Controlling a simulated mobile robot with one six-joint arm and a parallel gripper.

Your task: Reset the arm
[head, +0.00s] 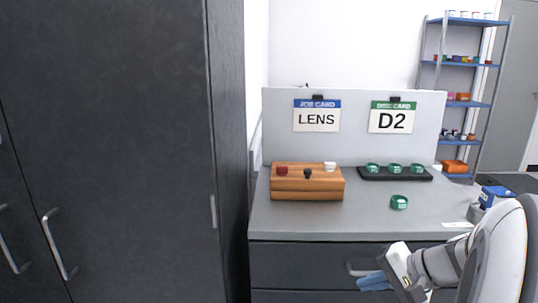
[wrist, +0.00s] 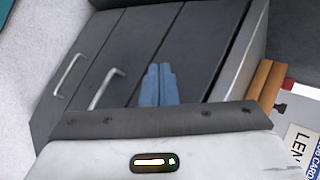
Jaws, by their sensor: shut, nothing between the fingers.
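My gripper (head: 375,281) is at the lower right of the head view, in front of the desk's dark drawers. Its blue fingers are together and hold nothing. My white arm comes in from the right edge of the head view.
A grey desk (head: 300,222) carries a wooden box (head: 308,189), a black tray (head: 395,178) with green items and one loose green item (head: 399,202). LENS (head: 317,118) and D2 (head: 391,120) cards hang behind. A tall dark cabinet (head: 110,120) stands left; shelves (head: 460,63) stand right.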

